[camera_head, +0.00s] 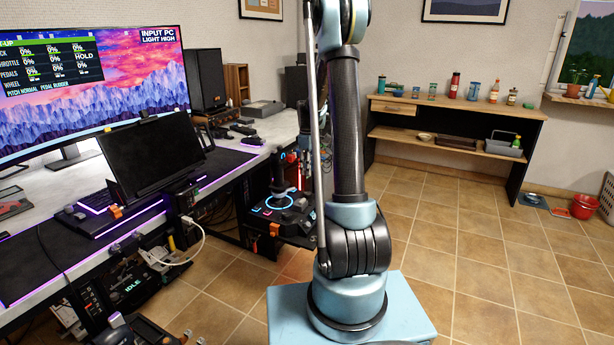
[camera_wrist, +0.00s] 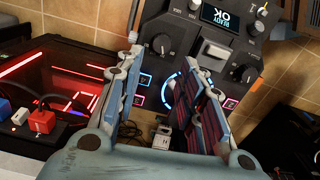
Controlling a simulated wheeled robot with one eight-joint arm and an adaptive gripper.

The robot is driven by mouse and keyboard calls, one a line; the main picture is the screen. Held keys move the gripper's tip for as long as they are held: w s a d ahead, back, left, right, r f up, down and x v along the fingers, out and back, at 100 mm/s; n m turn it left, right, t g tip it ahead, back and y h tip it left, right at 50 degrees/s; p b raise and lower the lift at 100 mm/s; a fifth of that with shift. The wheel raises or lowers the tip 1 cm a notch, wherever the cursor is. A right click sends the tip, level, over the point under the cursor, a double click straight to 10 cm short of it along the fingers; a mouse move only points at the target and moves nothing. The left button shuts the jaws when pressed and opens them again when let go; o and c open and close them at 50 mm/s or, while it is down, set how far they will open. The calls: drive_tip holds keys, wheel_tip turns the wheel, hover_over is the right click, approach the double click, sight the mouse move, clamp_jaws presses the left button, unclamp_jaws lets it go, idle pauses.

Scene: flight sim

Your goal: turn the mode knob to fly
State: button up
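In the wrist view a dark control panel carries a black round knob (camera_wrist: 161,43) with a white pointer and marks around it. A second dark knob (camera_wrist: 241,73) sits at the panel's right side. I cannot read their labels, so I cannot tell which is the mode knob or where it points.
In the head view a joystick unit (camera_head: 283,203) with lit buttons stands beside the desk (camera_head: 262,128). A wide monitor (camera_head: 90,120) and a dark tablet (camera_head: 150,152) stand left. Loose cables hang below. Red-lit equipment (camera_wrist: 40,75) lies left in the wrist view.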

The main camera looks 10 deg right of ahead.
drive_tip(key=shift+r, duration=0.1)
drive_tip(key=shift+o, duration=1.3)
wheel_tip(320, 180, up, 6)
drive_tip(key=m, duration=1.1)
hover_over(307, 193)
wheel_tip(307, 193, down, 18)
drive_tip(key=shift+w+d+r, duration=0.1)
drive_tip(key=shift+d, duration=0.05)
drive_tip(key=shift+c, duration=0.4)
drive_tip(key=c, duration=1)
